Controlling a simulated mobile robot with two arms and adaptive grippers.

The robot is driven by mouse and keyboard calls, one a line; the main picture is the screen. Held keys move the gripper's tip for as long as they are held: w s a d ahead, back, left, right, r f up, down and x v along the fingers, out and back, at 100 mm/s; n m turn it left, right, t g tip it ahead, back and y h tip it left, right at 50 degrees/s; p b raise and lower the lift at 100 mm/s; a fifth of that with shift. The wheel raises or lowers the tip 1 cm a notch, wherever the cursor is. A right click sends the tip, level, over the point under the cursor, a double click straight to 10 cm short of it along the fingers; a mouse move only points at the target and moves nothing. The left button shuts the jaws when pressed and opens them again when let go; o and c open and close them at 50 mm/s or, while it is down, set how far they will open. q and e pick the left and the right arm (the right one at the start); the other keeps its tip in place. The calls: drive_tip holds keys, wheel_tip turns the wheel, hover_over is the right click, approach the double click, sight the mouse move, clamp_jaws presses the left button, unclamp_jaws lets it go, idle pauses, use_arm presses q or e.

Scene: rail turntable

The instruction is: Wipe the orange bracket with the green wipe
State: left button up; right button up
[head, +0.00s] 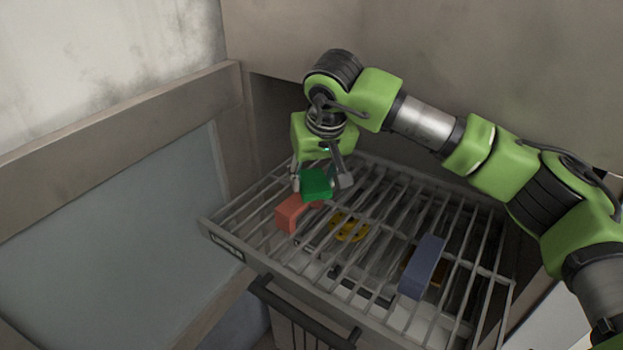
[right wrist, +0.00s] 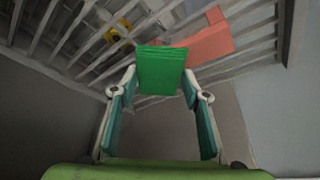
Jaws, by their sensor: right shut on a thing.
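The orange bracket (head: 291,213) lies on the wire rack at its left part in the head view. It also shows at the upper right of the right wrist view (right wrist: 212,43). The green wipe (head: 316,186) is a small block between the fingers of my right gripper (head: 319,184). In the right wrist view the wipe (right wrist: 161,70) sits between both fingertips, and its far end overlaps the bracket's near part. My right gripper is shut on the wipe. I cannot tell whether the wipe touches the bracket. My left gripper is not in view.
The wire rack (head: 391,222) has a raised rail edge. A blue block (head: 422,267) stands on its right part. A yellow thing (head: 348,227) shows among the bars, and an orange-brown thing is partly hidden behind the blue block. A dark handle (head: 300,312) is below the front edge. Walls close in behind.

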sight(298, 199)
drive_tip(key=shift+s+a+b, duration=0.3)
drive_tip(key=shift+s+a, duration=0.45)
drive_tip(key=shift+s, duration=0.2)
drive_tip(key=shift+s+a+b, duration=0.25)
drive_tip(key=shift+s+a, duration=0.5)
drive_tip(key=shift+s, duration=0.2)
wheel_tip(298, 199, up, 8)
drive_tip(key=p, duration=0.4)
drive_tip(key=shift+p, duration=0.4)
